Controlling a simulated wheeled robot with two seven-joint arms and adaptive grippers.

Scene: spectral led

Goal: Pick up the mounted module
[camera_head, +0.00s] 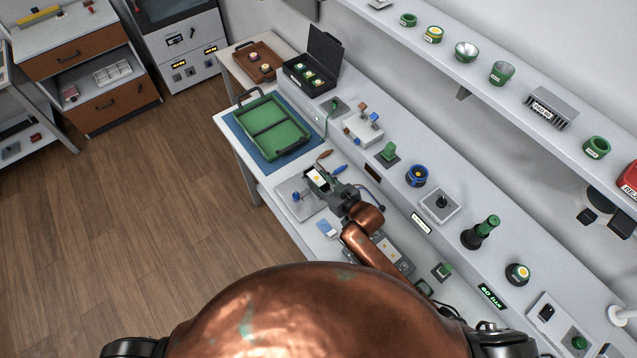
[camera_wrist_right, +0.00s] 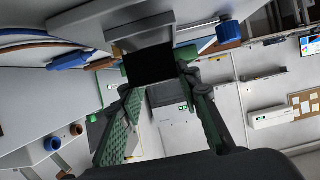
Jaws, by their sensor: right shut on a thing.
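The mounted module (camera_head: 316,178), a small pale plate with a yellow spot and dark edges, is at the tip of my right gripper (camera_head: 325,183) in the head view. My right gripper is shut on it, above or at a grey plate (camera_head: 293,206) on the bench; the exact gap cannot be told. In the right wrist view a black face of the module (camera_wrist_right: 149,66) shows between the two green-padded fingers of the right gripper (camera_wrist_right: 155,82). My left gripper is not in view.
A green tray (camera_head: 250,115) lies on a blue mat (camera_head: 236,138) beyond the gripper. A screwdriver with a blue handle (camera_head: 340,169) lies close by. Stands with green parts (camera_head: 390,151) line the raised ledge on the right. An open black case (camera_head: 298,84) stands at the back.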

